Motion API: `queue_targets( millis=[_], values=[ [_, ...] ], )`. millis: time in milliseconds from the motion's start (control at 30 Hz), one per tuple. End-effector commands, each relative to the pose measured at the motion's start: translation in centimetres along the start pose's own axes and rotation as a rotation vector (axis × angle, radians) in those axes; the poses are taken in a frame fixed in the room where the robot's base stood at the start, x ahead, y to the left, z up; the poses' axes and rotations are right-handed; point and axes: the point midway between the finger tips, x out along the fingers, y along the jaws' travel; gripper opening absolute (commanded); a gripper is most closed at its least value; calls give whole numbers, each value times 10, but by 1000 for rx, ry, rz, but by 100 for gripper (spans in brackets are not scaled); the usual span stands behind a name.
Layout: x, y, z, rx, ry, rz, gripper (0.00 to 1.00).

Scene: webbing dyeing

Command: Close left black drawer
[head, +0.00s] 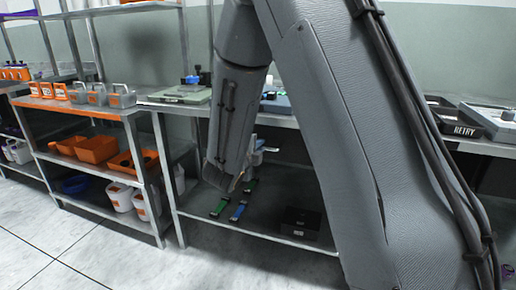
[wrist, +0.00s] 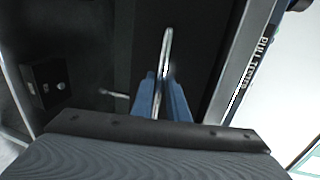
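In the wrist view, a thin metal bar handle (wrist: 167,45) stands against a dark black surface (wrist: 205,40), which looks like the drawer. My gripper (wrist: 162,80) has its two blue fingers close on either side of the bar and looks shut on it. In the head view my arm reaches down below the bench top, and the end of my gripper (head: 252,155) shows only partly there. My arm hides much of the bench, and I cannot pick out the left black drawer clearly in the head view.
A black box (head: 299,222) and green and blue strips (head: 238,211) lie on the lower shelf (head: 265,228). A shelf unit with orange bins (head: 97,149) stands left. A black tray marked RETRY (head: 478,125) sits right. The floor (head: 60,250) at front left is clear.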

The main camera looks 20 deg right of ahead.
Motion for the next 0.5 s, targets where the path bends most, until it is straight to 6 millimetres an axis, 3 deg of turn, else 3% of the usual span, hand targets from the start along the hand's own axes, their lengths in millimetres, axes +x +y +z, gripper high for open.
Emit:
queue_targets(
  millis=[167,500],
  values=[
    [-3,-3,0,4,2,-5,17],
    [-58,-2,3,-1,-7,-3,17]
  ],
)
